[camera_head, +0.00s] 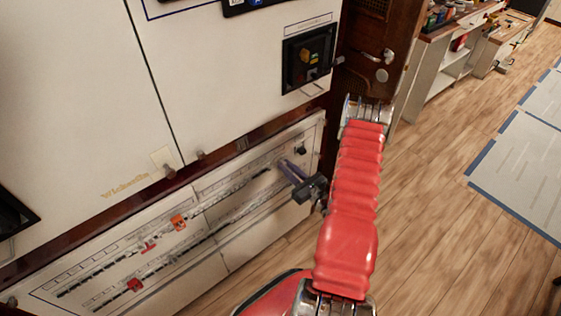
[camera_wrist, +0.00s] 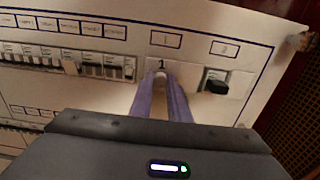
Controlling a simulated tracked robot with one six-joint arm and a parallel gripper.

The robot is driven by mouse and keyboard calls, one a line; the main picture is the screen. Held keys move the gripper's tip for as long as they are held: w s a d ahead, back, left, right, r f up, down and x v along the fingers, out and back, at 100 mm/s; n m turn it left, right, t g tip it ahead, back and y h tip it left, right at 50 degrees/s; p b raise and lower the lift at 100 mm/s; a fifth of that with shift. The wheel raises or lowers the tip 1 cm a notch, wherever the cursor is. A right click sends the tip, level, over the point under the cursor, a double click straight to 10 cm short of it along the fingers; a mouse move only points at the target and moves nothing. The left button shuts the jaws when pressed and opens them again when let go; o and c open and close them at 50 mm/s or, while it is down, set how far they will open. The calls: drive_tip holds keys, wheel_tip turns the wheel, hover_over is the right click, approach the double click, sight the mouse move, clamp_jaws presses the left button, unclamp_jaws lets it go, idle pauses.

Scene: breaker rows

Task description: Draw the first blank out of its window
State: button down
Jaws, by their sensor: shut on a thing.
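My gripper (camera_wrist: 161,80) has its two purple-grey fingers closed together at the first window, under the label 1 (camera_wrist: 161,64) on the white breaker panel. The fingers are shut on the first blank, which they almost wholly hide; I cannot tell how far it stands out of its window. In the head view my gripper (camera_head: 284,164) reaches left to the right end of the low panel (camera_head: 235,240).
Breaker rows (camera_wrist: 65,60) run left of the windows. Orange-red pieces (camera_head: 178,222) and (camera_head: 134,285) sit on the rows.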

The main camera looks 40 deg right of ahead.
drive_tip(key=shift+s, duration=0.3)
drive_tip(key=shift+s, duration=0.3)
drive_tip(key=shift+s, duration=0.4)
drive_tip(key=shift+s+d, duration=0.1)
drive_tip(key=shift+s, duration=0.25)
drive_tip(key=shift+s, duration=0.3)
approach(285, 165)
drive_tip(key=shift+s, duration=0.75)
drive_tip(key=shift+s, duration=0.1)
idle(0.7)
